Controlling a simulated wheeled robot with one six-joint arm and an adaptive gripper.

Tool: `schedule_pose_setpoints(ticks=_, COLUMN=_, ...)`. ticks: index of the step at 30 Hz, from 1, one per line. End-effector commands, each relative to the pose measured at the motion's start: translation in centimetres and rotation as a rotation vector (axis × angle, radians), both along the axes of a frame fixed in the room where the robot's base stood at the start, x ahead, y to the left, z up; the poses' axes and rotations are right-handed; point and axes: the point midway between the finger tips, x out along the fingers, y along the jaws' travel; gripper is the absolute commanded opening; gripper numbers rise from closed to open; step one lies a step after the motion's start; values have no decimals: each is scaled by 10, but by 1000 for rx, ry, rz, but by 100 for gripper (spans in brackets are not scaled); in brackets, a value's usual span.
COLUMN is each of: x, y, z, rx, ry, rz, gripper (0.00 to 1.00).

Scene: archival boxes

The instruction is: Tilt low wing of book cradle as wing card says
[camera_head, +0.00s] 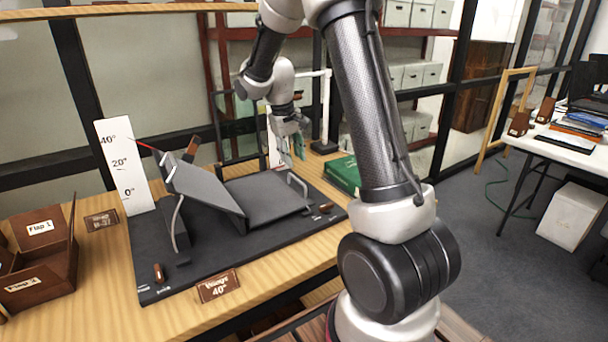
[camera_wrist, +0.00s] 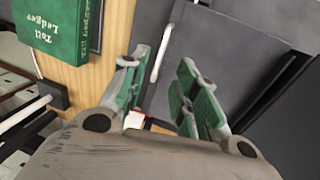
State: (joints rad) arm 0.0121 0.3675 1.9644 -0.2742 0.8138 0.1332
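The book cradle stands on a black base (camera_head: 245,258) on the wooden table. Its left wing (camera_head: 203,187) is raised at a slant, with a red pointer near the upper part of the angle scale (camera_head: 121,165) marked 0°, 20°, 40°. Its right wing (camera_head: 262,197) lies low, nearly flat, with a pale wire handle (camera_head: 298,184) at its outer edge. The wing card (camera_head: 217,286) reads "Wings 40°". My gripper (camera_head: 297,148) is open and empty above the far right of the low wing. In the wrist view the handle (camera_wrist: 161,52) shows beyond the spread green fingers (camera_wrist: 160,95).
A green book (camera_head: 343,174), "Toll Ledger" in the wrist view (camera_wrist: 58,35), lies right of the cradle. A second scale (camera_head: 275,152) behind is partly hidden by my gripper. Brown flap boxes (camera_head: 40,262) stand at left. Small brown knobs (camera_head: 158,273) sit on the base.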

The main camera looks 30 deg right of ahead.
Motion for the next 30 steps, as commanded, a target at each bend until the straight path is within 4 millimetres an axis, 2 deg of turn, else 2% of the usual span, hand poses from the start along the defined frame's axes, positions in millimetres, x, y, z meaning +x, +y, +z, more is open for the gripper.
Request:
schedule_pose_setpoints(ticks=12, x=-2, y=-12, z=-64, rx=2, ry=6, rz=-7, gripper=30)
schedule_pose_setpoints(ticks=16, x=-2, y=-14, z=-73, rx=3, ry=5, rz=-8, gripper=30)
schedule_pose_setpoints(ticks=24, x=-2, y=-14, z=-75, rx=3, ry=4, rz=-8, gripper=30)
schedule_pose_setpoints(ticks=29, x=-2, y=-14, z=-75, rx=3, ry=4, rz=-8, gripper=3)
schedule_pose_setpoints(ticks=30, x=-2, y=-14, z=-75, rx=3, ry=4, rz=-8, gripper=0)
